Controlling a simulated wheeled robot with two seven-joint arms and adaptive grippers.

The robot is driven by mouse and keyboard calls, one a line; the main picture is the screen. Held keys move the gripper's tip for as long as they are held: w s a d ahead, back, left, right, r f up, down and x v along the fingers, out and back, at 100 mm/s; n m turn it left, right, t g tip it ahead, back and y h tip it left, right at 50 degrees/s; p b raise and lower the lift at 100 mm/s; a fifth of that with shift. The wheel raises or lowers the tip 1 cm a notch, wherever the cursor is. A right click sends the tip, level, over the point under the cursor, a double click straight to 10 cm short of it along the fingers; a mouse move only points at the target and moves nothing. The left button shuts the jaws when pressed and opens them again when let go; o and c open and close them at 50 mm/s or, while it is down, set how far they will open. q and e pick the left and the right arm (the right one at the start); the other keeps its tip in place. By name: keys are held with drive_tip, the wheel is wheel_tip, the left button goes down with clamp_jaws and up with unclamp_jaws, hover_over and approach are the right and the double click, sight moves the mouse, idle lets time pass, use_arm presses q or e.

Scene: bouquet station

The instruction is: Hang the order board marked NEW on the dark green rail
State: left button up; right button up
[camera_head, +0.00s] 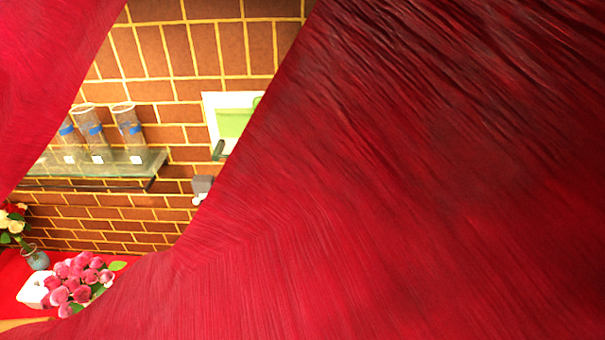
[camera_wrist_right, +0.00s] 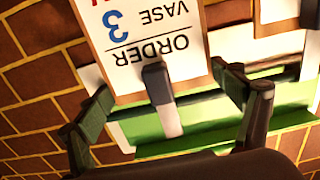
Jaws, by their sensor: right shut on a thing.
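In the right wrist view an order board (camera_wrist_right: 135,65) shows upside down. It reads ORDER, VASE and a blue 3, with part of a red mark at the top edge; the word NEW is not readable. A dark clip-like piece (camera_wrist_right: 157,80) with a pale lower part stands at the board's near edge. Green and white bands (camera_wrist_right: 195,118) lie behind it; I cannot tell which is the dark green rail. My left gripper is out of view.
Large red surfaces block most of the head view. A glass shelf (camera_head: 150,165) with several clear vases hangs on the brick wall. A white and green panel (camera_head: 232,122) is partly hidden. Pink flowers (camera_head: 72,288) stand lower left. Another pale board (camera_wrist_right: 278,9) shows at upper right in the wrist view.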

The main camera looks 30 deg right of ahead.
drive_tip(key=shift+w+d, duration=0.2)
drive_tip(key=shift+f+b, duration=0.65)
drive_tip(key=shift+f, duration=0.25)
drive_tip(key=shift+f+b, duration=0.4)
drive_tip(key=shift+f, duration=0.2)
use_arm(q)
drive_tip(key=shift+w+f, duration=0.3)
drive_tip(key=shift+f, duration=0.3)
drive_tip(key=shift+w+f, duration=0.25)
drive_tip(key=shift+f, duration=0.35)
use_arm(e)
drive_tip(key=shift+f, duration=0.15)
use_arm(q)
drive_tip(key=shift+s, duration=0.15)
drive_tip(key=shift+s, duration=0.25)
use_arm(e)
drive_tip(key=o, duration=1.5)
drive_tip(key=shift+o, duration=0.2)
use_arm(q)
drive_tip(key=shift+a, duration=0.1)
use_arm(e)
drive_tip(key=shift+a, duration=0.1)
